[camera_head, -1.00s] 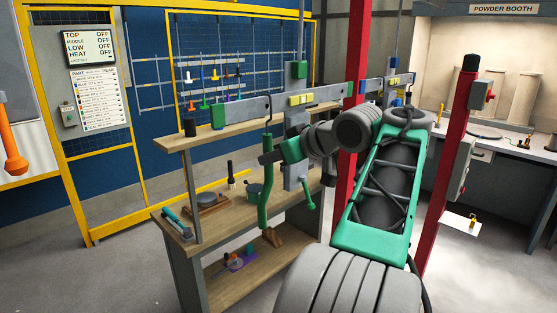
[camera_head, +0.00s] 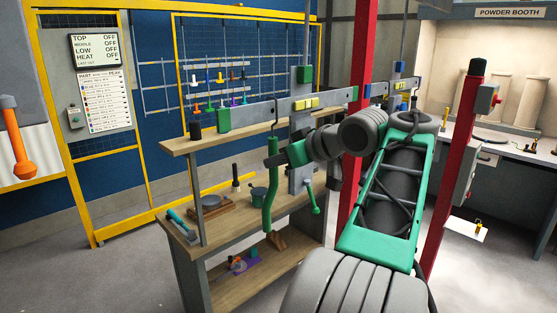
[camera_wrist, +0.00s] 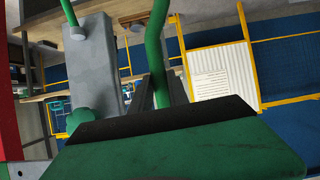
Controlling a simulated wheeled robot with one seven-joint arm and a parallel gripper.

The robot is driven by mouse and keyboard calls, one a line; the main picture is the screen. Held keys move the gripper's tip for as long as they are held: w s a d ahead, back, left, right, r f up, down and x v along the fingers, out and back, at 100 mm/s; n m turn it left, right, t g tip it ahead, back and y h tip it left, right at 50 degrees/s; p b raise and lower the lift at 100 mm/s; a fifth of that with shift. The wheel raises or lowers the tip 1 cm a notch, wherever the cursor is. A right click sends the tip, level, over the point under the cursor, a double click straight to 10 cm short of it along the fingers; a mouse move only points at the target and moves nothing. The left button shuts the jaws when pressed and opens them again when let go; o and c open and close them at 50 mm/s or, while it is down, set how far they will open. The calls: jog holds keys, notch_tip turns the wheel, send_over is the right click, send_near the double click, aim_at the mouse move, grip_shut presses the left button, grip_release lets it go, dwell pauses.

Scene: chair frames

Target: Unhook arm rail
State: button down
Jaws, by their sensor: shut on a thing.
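The arm rail is a long, slightly curved green bar (camera_head: 268,190). It hangs upright below the grey beam, above the bench. A thin dark hook (camera_head: 276,118) runs from its top up to the beam; I cannot tell whether it still bears on the beam. My gripper (camera_head: 281,155) is shut on the rail's upper part, coming from the right. In the wrist view the green rail (camera_wrist: 156,45) runs up from between my fingers (camera_wrist: 158,95). The green housing in front hides the lower part of the grip.
The grey beam (camera_head: 250,112) has a green end block and joins a grey post (camera_head: 301,130) with a green lever (camera_head: 313,197). The wooden bench (camera_head: 225,222) below carries a pot, a brush and tools. A red post (camera_head: 457,165) stands close right of my arm.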

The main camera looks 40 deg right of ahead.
jog(key=shift+r+p, duration=0.95)
jog(key=shift+r, duration=0.15)
jog(key=shift+s, duration=0.2)
jog(key=shift+s, duration=1.35)
jog(key=shift+r, duration=0.1)
jog(key=s+p, duration=0.1)
jog(key=p, duration=0.1)
jog(key=s+p, duration=0.2)
jog(key=p, duration=0.1)
jog(key=s+p, duration=0.2)
jog(key=shift+d+r+p, duration=0.1)
jog(key=shift+r+p, duration=0.2)
jog(key=shift+r, duration=0.1)
dwell(0.3)
